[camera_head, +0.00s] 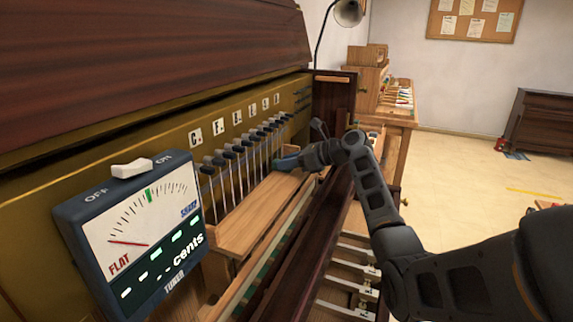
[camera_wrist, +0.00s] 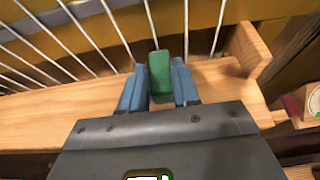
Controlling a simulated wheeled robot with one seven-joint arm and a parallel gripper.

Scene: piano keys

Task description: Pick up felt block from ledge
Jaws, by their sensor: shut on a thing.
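In the wrist view, a green felt block (camera_wrist: 160,72) sits between the two blue fingers of my gripper (camera_wrist: 160,85). My gripper is shut on it. The block is over the wooden ledge (camera_wrist: 85,112), close to the ledge's raised right end. Whether the block touches the ledge I cannot tell. In the head view, my gripper (camera_head: 288,163) is at the far end of the same ledge (camera_head: 245,220), beside the piano strings. The block cannot be made out there.
Thin strings (camera_head: 240,165) with dark tuning pins stand right behind the ledge. A tuner (camera_head: 135,235) with a dial is at the near left. The dark wooden piano case (camera_head: 325,220) borders my arm. A workbench (camera_head: 395,115) with tools stands beyond. Open floor lies to the right.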

